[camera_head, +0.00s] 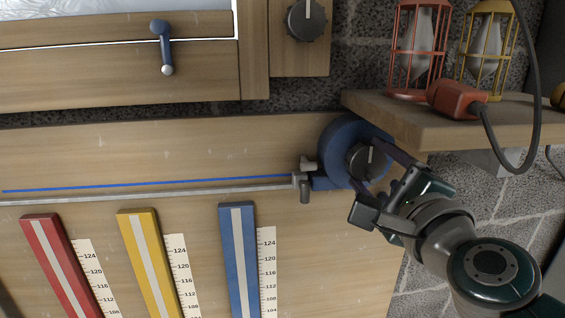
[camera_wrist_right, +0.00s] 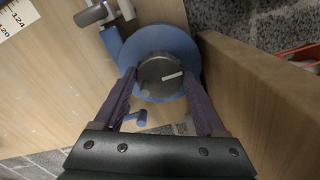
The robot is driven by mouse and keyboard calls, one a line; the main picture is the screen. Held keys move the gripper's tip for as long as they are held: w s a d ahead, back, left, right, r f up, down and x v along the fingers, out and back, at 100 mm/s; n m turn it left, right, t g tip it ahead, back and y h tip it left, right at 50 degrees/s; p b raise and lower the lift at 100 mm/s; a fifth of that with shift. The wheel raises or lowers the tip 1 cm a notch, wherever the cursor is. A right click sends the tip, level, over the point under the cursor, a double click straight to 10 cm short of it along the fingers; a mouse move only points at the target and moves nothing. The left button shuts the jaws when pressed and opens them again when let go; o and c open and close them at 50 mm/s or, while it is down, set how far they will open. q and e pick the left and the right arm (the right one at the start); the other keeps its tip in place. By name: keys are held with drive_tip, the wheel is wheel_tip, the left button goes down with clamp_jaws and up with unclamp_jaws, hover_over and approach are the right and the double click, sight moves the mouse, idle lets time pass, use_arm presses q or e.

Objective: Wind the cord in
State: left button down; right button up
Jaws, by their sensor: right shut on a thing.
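A blue reel (camera_head: 336,140) is mounted at the right end of the wooden board, with a dark grey knob (camera_head: 358,160) on its face. The blue cord (camera_head: 140,184) runs out from the reel to the left, nearly straight, just above a grey rail (camera_head: 120,197). My right gripper (camera_head: 371,170) is shut on the knob. In the right wrist view, the two fingers (camera_wrist_right: 160,82) sit on either side of the knob, whose white mark (camera_wrist_right: 173,76) points to the right. My left gripper is not in view.
Red (camera_head: 55,250), yellow (camera_head: 148,250) and blue (camera_head: 237,250) bars with scales stand below the rail. A blue crank (camera_head: 162,45) and another knob (camera_head: 306,20) are above.

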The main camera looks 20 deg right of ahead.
drive_tip(key=o, duration=1.3)
drive_tip(key=shift+s+a, duration=0.1)
drive_tip(key=shift+s, duration=0.45)
drive_tip(key=v, duration=0.9)
drive_tip(key=shift+w, duration=0.1)
